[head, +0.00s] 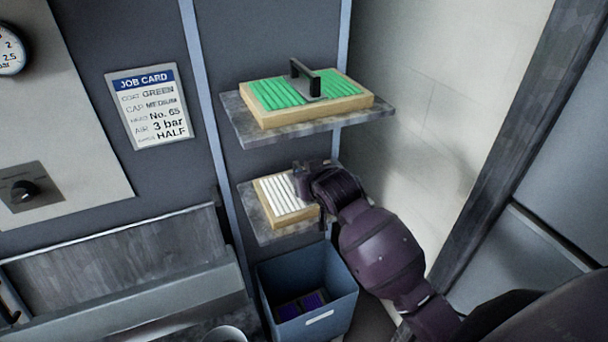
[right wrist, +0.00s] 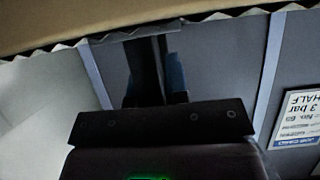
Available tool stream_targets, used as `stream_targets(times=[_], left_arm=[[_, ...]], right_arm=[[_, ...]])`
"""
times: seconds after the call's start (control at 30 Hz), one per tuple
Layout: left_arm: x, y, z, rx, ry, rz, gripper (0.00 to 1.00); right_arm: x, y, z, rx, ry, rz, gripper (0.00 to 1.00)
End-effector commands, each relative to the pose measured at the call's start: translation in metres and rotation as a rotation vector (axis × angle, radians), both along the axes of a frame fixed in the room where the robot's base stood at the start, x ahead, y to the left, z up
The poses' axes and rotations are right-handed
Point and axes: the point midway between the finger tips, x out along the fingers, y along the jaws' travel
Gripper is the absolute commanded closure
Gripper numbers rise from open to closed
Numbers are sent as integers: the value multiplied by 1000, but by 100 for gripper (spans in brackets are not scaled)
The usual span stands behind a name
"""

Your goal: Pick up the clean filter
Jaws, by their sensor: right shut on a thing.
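The clean filter (head: 279,197), white pleats in a tan frame, is at the lower shelf (head: 262,229) in the head view. I cannot tell whether it still touches the shelf. My right gripper (head: 301,181) is over its right part and hides its handle there. In the right wrist view the tan frame (right wrist: 150,25) with its zigzag pleat edge spans the top. A dark upright handle (right wrist: 146,70) runs from it to my right gripper, which is shut on it. My left gripper is not in view.
A green-pleated filter (head: 275,94) with a black handle lies on the upper shelf (head: 243,131), above my right gripper. A blue bin (head: 340,305) with dark items inside stands below the lower shelf. A job card (head: 149,107) hangs on the wall at the left.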

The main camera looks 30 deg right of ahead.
Motion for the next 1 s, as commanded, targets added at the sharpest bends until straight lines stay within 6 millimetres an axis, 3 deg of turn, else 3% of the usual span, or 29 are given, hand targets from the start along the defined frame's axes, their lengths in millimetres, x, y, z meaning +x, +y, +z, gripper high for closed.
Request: stream_targets(times=[0.43, 1.0], left_arm=[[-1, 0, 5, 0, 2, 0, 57], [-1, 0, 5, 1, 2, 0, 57]], right_arm=[[0, 0, 47, 0, -3, 0, 100], [0, 0, 59, 0, -3, 0, 100]])
